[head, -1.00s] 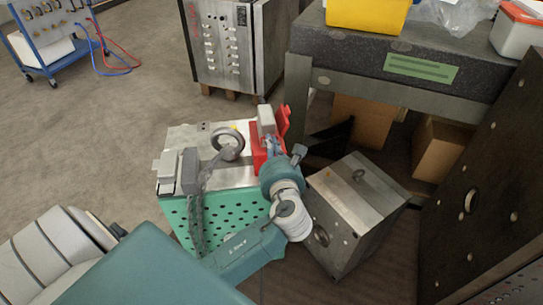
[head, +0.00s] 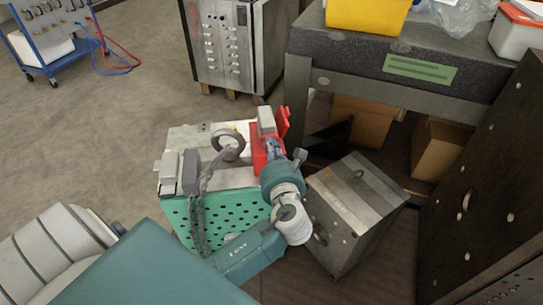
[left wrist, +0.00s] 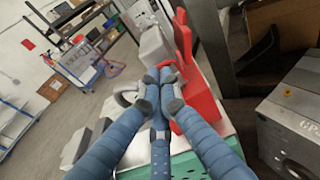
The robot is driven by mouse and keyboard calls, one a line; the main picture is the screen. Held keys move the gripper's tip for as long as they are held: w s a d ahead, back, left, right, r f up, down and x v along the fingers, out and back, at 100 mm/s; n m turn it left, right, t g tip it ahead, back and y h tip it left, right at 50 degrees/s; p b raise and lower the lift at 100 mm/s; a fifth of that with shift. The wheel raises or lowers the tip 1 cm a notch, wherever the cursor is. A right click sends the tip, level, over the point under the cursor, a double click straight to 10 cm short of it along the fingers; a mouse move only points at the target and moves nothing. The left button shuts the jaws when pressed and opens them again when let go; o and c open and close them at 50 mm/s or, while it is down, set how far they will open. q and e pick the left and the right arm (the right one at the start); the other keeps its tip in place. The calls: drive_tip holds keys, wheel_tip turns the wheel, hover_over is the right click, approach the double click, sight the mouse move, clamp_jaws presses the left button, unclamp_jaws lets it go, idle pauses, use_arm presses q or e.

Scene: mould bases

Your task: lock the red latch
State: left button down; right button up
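The red latch (head: 259,160) sits at the right end of a pale metal plate (head: 190,138) on a green perforated stand (head: 230,213). Its red upright part (head: 284,121) stands beside a grey block (head: 265,121). The latch also shows in the left wrist view (left wrist: 201,104), just past the fingers. My left gripper (head: 270,147) is right at the latch. In the left wrist view my left gripper (left wrist: 162,84) has its blue fingers drawn together, with the grey tips close to each other. They partly hide the latch, and I cannot tell whether they touch it. My right gripper is not in view.
A ring (head: 228,145) and a chain (head: 201,203) lie left of the latch. A steel mould block (head: 350,210) stands close on the right. A dark-topped table (head: 340,50) stands behind, and a large dark plate (head: 490,190) at far right.

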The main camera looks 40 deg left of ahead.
use_arm(q)
drive_tip(key=p+v, duration=0.2)
drive_tip(key=v, duration=0.2)
drive_tip(key=shift+r, duration=0.1)
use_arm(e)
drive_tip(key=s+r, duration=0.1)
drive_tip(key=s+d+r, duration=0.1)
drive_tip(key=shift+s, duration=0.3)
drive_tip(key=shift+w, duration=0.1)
